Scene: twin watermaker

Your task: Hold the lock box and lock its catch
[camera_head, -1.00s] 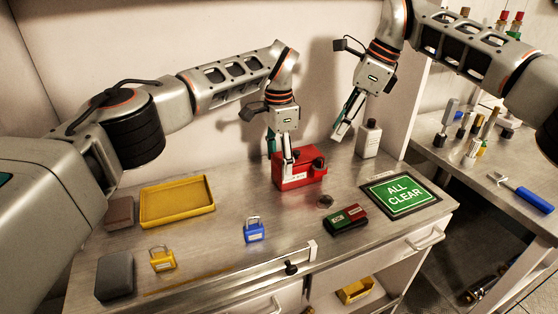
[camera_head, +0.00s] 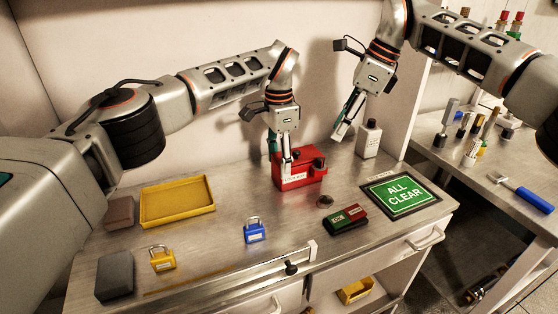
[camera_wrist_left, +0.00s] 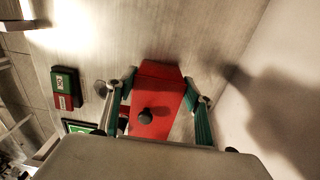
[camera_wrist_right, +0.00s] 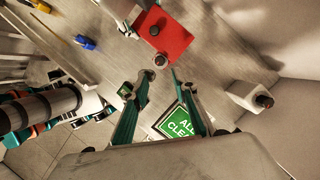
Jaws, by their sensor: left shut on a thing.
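The red lock box (camera_head: 303,180) stands on the metal bench near the back wall. My left gripper (camera_head: 281,160) is shut on the lock box from above, with one finger on each side in the left wrist view. My right gripper (camera_head: 341,134) is empty above the bench, to the right of the box. Its fingertips are apart with a gap between them in the right wrist view (camera_wrist_right: 163,75). The catch's state is too small to tell.
A white bottle (camera_head: 368,142) stands behind the right gripper. An "ALL CLEAR" sign (camera_head: 402,194), a red and green block (camera_head: 346,217) and a small ring (camera_head: 325,201) lie at right. Blue (camera_head: 254,234) and yellow (camera_head: 162,259) padlocks and a yellow tray (camera_head: 178,202) are at left.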

